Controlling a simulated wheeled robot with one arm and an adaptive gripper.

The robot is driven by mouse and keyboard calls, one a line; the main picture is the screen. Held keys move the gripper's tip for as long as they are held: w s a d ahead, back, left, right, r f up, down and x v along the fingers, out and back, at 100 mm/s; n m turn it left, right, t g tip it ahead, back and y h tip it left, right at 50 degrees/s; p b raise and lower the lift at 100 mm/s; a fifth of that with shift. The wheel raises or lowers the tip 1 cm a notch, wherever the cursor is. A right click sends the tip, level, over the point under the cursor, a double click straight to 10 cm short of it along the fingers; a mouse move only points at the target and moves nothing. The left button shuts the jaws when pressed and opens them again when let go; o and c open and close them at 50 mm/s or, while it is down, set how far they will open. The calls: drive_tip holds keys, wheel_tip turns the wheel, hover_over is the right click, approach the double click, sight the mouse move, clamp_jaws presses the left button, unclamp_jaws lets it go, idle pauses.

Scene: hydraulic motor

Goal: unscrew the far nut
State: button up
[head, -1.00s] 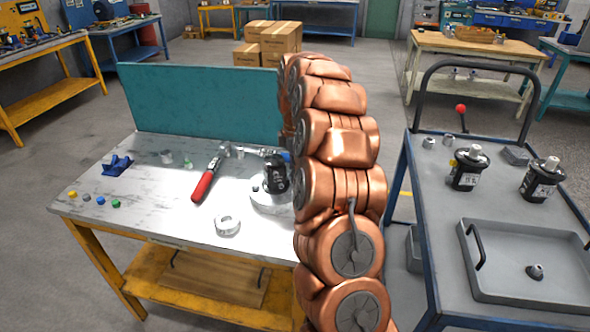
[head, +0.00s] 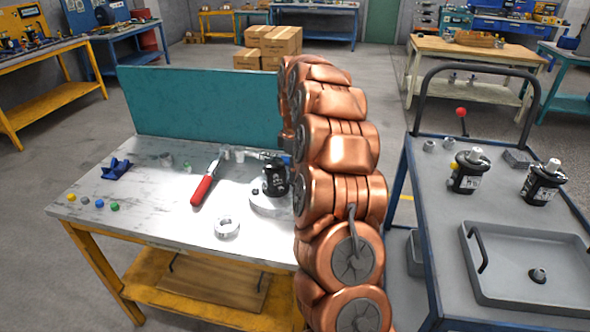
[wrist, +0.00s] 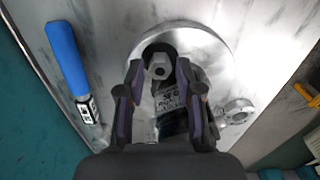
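A black motor (head: 274,181) with a label stands in a round grey base (head: 268,205) on the workbench, next to my arm. In the wrist view the black motor body (wrist: 172,118) sits within the pale round base (wrist: 215,52). A light grey nut-like part (wrist: 159,69) shows at the top of the motor, between my fingertips. My gripper (wrist: 160,72) is open, with a finger on each side of that part and gaps visible. I cannot tell its height above the part. My gripper's fingers are hidden behind the arm in the head view. A second nut cannot be made out.
The workbench (head: 150,215) also holds a red-handled tool (head: 202,190), a metal ring (head: 227,228) and a blue holder (head: 116,168). A teal panel (head: 200,107) closes its back. At right, a cart (head: 428,195) carries two more black motors (head: 467,171) and a grey tray (head: 515,297).

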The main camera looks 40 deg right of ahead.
clamp_jaws()
drive_tip(key=shift+r+n+p, duration=0.15)
drive_tip(key=shift+n+p, duration=0.25)
drive_tip(key=shift+n, duration=0.2)
drive_tip(key=n+p, duration=0.1)
drive_tip(key=n, duration=0.2)
drive_tip(key=shift+n+p, duration=0.4)
drive_tip(key=shift+n, duration=0.4)
drive_tip(key=shift+r+n+p, duration=0.1)
drive_tip(key=shift+n+p, duration=0.55)
drive_tip(key=shift+n, duration=0.35)
drive_tip(key=shift+n+p, duration=0.4)
drive_tip(key=shift+n, duration=0.9)
